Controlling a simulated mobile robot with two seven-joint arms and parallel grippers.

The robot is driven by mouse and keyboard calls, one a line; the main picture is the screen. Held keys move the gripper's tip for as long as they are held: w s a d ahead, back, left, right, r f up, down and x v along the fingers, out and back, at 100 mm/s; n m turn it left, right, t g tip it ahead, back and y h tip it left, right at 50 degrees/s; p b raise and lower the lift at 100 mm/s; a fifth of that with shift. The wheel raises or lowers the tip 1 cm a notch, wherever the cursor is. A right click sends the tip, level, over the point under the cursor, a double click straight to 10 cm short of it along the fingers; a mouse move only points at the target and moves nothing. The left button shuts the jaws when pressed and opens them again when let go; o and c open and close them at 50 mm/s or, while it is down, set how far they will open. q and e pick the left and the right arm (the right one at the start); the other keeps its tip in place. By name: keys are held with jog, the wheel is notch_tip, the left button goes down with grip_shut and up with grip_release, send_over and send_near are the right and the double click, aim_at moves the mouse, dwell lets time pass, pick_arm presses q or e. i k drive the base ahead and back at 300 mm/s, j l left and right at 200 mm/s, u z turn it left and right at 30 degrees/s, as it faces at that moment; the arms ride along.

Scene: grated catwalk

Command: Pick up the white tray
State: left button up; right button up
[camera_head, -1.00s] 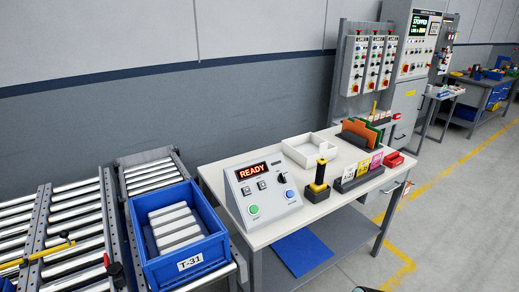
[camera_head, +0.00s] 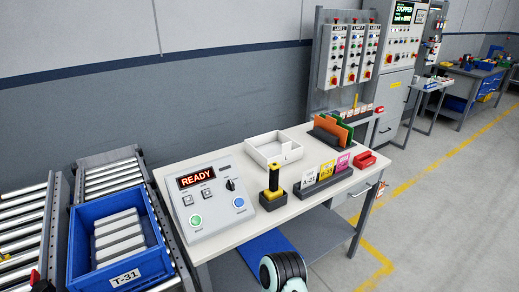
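A dark ribbed, rounded part of my own arm shows at the bottom centre, in front of the bench. Neither gripper's fingers are in view.
A control box reading READY (camera_head: 207,198) stands at the bench's left. A blue T-31 crate (camera_head: 82,268) sits left on rollers. Grey floor is clear at right.

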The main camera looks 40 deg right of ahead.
aim_at(266, 148)
jog(key=l+u, duration=0.15)
jog(key=l, duration=0.2)
jog(key=k+l+u, duration=0.15)
jog(key=l, duration=0.2)
jog(key=k+l+u, duration=0.15)
jog(key=l, duration=0.2)
jog(key=k+l, duration=0.1)
jog(key=l, duration=0.35)
jog(key=k+l+u, duration=0.1)
jog(key=l, duration=0.3)
jog(key=k+l, duration=0.15)
jog(key=l, duration=0.25)
jog(key=k+l+u, duration=0.1)
jog(key=l, duration=0.35)
jog(key=k+l, duration=0.2)
jog(key=l, duration=0.2)
